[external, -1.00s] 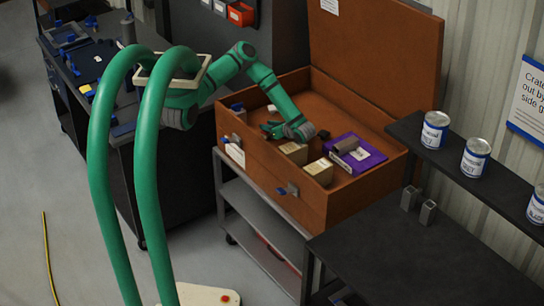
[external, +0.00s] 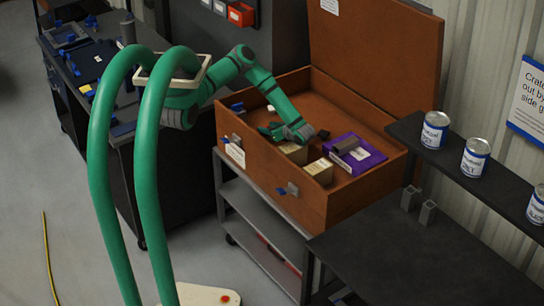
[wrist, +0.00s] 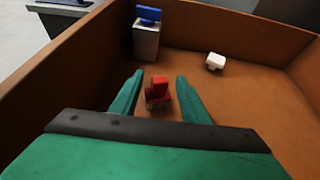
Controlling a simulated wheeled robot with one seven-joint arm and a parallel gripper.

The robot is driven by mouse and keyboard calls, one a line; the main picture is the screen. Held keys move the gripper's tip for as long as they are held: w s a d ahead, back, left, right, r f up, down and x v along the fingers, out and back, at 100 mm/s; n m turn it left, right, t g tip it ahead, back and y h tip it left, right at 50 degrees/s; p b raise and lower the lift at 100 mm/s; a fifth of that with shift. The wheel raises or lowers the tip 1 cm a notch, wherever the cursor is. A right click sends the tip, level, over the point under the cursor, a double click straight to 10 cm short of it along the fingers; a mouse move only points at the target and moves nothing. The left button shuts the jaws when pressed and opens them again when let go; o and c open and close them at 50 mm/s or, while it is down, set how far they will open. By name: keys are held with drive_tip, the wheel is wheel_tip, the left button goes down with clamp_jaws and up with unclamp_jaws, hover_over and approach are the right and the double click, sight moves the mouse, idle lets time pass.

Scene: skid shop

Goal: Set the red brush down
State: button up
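The red brush (wrist: 158,88) shows in the wrist view as a small red block with a greyish lower part, low over or on the brown floor of the crate. My gripper (wrist: 159,76) is open, with one green finger on each side of the brush and a visible gap on both sides. Whether the brush touches the floor is hard to tell. In the external view my gripper (external: 265,131) is low inside the open wooden crate (external: 262,179), and the brush cannot be made out there.
A grey box with a blue item on top (wrist: 146,38) stands by the crate wall. A small white object (wrist: 215,61) lies beyond the brush to the right. Cardboard boxes (external: 319,171) and a purple box (external: 364,160) sit on the crate's right side.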

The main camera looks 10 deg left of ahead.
drive_tip(key=shift+r, duration=0.7)
drive_tip(key=v, duration=1.2)
drive_tip(key=shift+f, duration=0.15)
